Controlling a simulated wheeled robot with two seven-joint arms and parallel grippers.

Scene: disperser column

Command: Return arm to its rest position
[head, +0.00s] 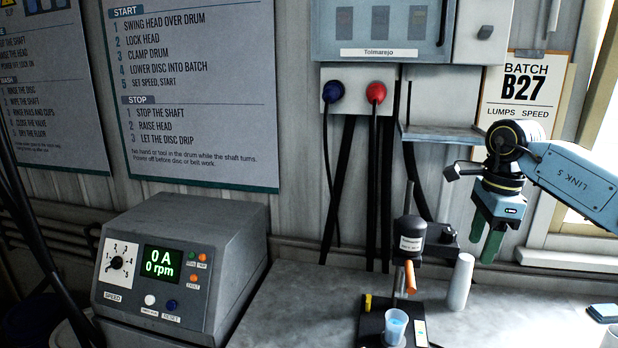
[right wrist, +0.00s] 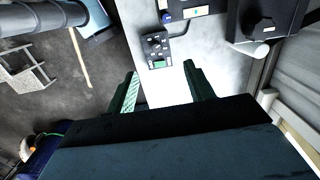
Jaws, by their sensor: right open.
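My right arm (head: 575,180) comes in from the right in the head view. Its gripper (head: 484,246) hangs fingers down above the back right of the grey bench (head: 290,305). The green fingers are apart with nothing between them. In the right wrist view the open gripper (right wrist: 160,72) shows both fingers apart over the pale bench top and the floor beside it. My left gripper is in neither view.
A small stirrer (head: 411,240) with an orange handle stands left of my gripper, above a cup of blue liquid (head: 396,326). A control box (head: 185,265) reads 0 rpm. A wall cabinet (head: 384,30) hangs above.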

